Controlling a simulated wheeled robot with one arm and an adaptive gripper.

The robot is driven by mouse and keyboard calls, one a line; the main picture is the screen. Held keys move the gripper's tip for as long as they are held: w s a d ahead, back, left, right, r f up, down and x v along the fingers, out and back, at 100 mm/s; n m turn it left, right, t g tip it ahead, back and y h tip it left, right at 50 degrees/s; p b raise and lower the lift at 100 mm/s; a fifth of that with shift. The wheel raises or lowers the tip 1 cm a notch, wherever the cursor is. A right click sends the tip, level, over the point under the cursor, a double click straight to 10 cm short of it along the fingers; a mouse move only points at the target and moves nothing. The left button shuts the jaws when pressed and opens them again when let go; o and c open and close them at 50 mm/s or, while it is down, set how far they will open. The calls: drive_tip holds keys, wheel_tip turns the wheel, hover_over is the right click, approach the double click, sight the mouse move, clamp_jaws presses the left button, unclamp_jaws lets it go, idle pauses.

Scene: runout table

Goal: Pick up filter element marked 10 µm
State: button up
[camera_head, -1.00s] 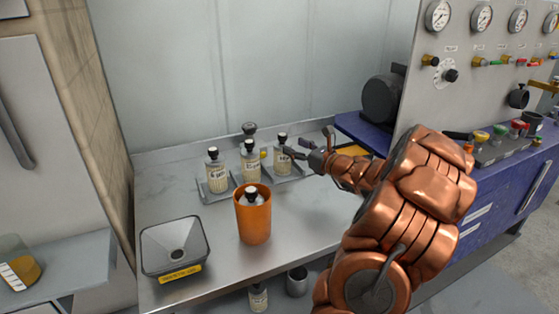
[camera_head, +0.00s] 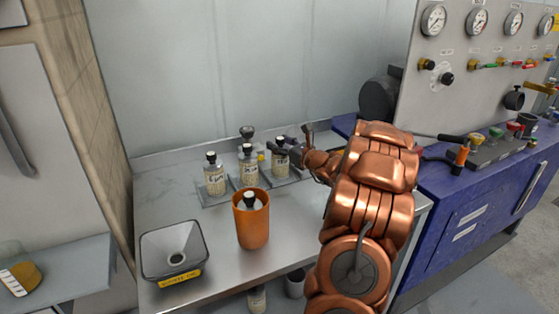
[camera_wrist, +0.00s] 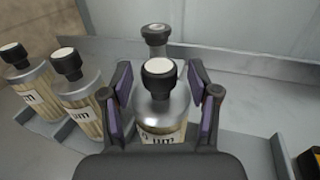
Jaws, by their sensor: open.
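Several pale, pleated filter elements with metal tops and black caps stand upright on the steel table: a left one (camera_head: 215,180), a middle one (camera_head: 249,170) and a right one (camera_head: 280,163). Their labels are too small or too covered to read the numbers. My gripper (camera_head: 295,145) is at the right element. In the wrist view my open gripper (camera_wrist: 160,97) has its purple-padded fingers on either side of this element (camera_wrist: 165,112), with a gap on each side.
Another black-capped item (camera_wrist: 156,38) stands behind the element. An orange cup (camera_head: 252,226) holding a capped element and a grey tray (camera_head: 150,262) with a yellow label stand in front. The blue bench (camera_head: 470,205) is at right. Bare tabletop lies right of the cup.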

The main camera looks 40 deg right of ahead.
clamp_jaws()
idle(0.5)
